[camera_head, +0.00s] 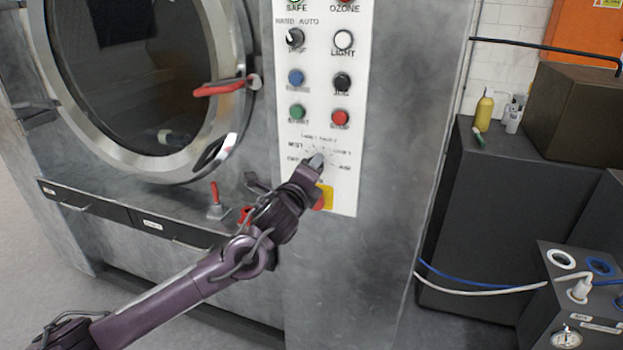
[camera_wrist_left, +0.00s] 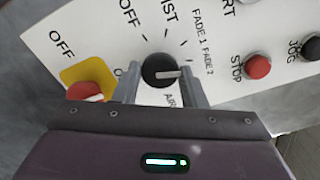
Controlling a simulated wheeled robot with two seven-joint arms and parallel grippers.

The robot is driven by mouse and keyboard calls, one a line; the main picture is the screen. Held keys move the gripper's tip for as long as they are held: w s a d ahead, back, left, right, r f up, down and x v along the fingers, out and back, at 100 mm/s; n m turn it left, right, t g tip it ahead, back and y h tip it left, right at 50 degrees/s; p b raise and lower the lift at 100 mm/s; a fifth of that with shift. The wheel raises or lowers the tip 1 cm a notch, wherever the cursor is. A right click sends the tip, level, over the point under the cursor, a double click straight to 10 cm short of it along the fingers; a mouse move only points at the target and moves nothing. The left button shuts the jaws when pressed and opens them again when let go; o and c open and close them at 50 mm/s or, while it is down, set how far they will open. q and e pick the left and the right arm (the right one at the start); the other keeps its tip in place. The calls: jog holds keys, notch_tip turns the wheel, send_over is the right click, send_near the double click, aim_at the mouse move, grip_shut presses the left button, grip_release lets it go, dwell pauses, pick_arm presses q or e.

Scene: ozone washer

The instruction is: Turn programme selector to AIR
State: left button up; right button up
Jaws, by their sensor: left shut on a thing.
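The programme selector (camera_head: 318,159) is a small dark rotary knob with a pale pointer, low on the white control panel (camera_head: 345,110). In the left wrist view the knob (camera_wrist_left: 158,70) is black, and its pale pointer points right, roughly up the panel, near the FADE markings. The AIR label (camera_head: 345,165) is at the dial's lower right in the head view; in the wrist view it is partly hidden below the knob. My left gripper (camera_head: 313,167) is shut on the selector, with its fingers (camera_wrist_left: 161,86) on either side. My right gripper is out of view.
A red switch on a yellow plate (camera_wrist_left: 80,70) lies close beside the left gripper. Red STOP (camera_head: 340,117) and green START (camera_head: 297,111) buttons sit above the dial. A red-handled lever (camera_head: 215,200) stands on the ledge, left of the arm.

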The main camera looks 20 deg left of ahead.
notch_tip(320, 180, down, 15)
jog(key=b, duration=1.4)
pick_arm(q)
jog(key=shift+f+m+b, duration=0.15)
jog(key=shift+m+b, duration=2.05)
jog(key=shift+m, duration=6.2)
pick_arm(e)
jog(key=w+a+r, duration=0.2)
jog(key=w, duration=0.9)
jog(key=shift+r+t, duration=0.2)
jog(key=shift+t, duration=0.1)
pick_arm(q)
jog(key=o, duration=1)
jog(key=shift+c, duration=0.2)
